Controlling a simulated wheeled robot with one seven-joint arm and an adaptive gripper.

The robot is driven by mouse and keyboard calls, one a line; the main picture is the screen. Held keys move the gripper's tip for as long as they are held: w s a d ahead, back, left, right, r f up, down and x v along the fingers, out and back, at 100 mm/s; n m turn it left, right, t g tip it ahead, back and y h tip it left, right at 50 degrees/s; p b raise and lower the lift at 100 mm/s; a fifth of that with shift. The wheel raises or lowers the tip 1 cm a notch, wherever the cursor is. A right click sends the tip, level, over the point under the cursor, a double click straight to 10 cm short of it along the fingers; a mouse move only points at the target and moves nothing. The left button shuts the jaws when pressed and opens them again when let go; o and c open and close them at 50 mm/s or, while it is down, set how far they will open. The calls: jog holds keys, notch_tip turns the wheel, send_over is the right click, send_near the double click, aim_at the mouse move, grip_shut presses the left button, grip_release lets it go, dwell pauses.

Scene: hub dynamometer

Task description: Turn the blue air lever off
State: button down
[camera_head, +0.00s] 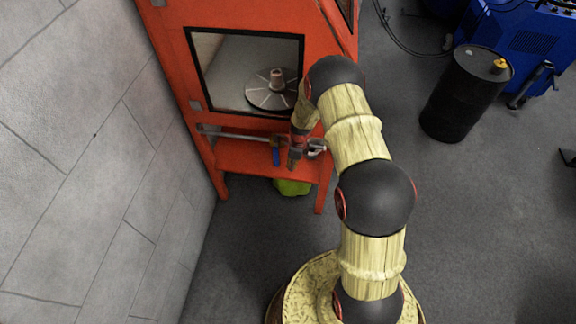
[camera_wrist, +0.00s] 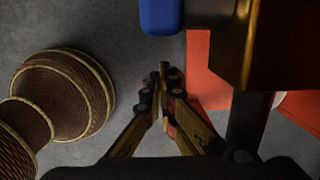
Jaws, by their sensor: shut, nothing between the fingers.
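The blue air lever (camera_head: 276,157) hangs from the pipe on the front of the red cabinet, pointing down in the head view. In the wrist view the blue lever (camera_wrist: 161,15) is at the top middle, partly cut off by the frame edge, with a brass-coloured fitting (camera_wrist: 285,45) to its right. My gripper (camera_head: 294,160) is in front of the cabinet, just right of the lever. In the wrist view my gripper (camera_wrist: 163,70) has its fingertips together, with nothing between them. The tips appear just below the lever's end; I cannot tell whether they touch it.
The red cabinet (camera_head: 170,60) has a window showing a round plate (camera_head: 270,100) inside. A yellow-green object (camera_head: 292,187) lies beneath it. A grey block wall (camera_head: 80,150) is close on the left.

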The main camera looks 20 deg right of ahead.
jog(key=s+d+r+p, duration=0.3)
jog(key=s+d, duration=0.3)
jog(key=d, duration=0.3)
jog(key=shift+s+d, duration=0.2)
